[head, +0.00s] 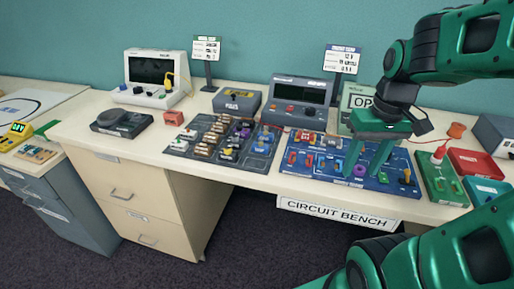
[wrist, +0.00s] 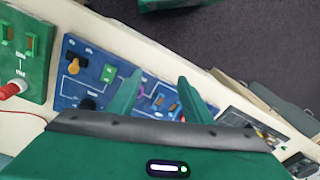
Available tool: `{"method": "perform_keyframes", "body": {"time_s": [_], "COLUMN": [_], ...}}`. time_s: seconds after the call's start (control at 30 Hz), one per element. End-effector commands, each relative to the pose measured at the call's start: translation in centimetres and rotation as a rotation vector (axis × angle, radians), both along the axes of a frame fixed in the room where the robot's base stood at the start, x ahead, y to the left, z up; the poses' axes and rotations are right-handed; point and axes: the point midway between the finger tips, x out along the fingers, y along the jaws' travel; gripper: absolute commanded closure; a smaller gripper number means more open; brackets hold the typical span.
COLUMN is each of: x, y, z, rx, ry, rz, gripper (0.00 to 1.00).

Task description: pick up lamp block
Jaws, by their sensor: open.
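My gripper (head: 365,173) is open and points down over the blue circuit board (head: 330,178), its fingers spread with nothing held. A purple part (head: 358,169) shows between the fingertips, and it appears beside the left finger in the wrist view (wrist: 141,92). My gripper (wrist: 160,78) partly hides the board in the wrist view. Several small red, blue and yellow parts sit on the board. A dark parts tray (head: 176,149) left of it holds several blocks, some with coloured tops. I cannot tell for sure which block is the lamp block.
A green board (head: 430,187) with a red-topped part (head: 439,155) stands right of the blue board. Red (head: 475,161) and teal (head: 487,191) trays lie farther right. Grey instruments (head: 302,100) line the back.

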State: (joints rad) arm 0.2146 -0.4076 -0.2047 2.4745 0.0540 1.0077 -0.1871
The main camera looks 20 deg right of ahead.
Motion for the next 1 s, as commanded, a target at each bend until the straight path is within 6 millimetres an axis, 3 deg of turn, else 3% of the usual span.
{"method": "perform_keyframes", "body": {"time_s": [0.03,0.2,0.3,0.4,0.5,0.63,1.0], "x": [2.9,12.5,16.9,20.0,21.9,22.9,24.0], "y": [0.7,4.9,7.9,10.4,12.3,13.5,15.2], "z": [0.4,1.9,2.5,2.9,3.2,2.8,-1.5], "rx": [0.004,0.029,0.046,0.063,0.074,0.082,0.082], "ry": [-0.024,-0.145,-0.218,-0.281,-0.327,-0.352,-0.355], "rz": [0.121,0.582,0.818,0.999,1.116,1.182,1.189], "gripper": [0.55,0.55,0.55,0.55,0.55,0.55,0.55]}}
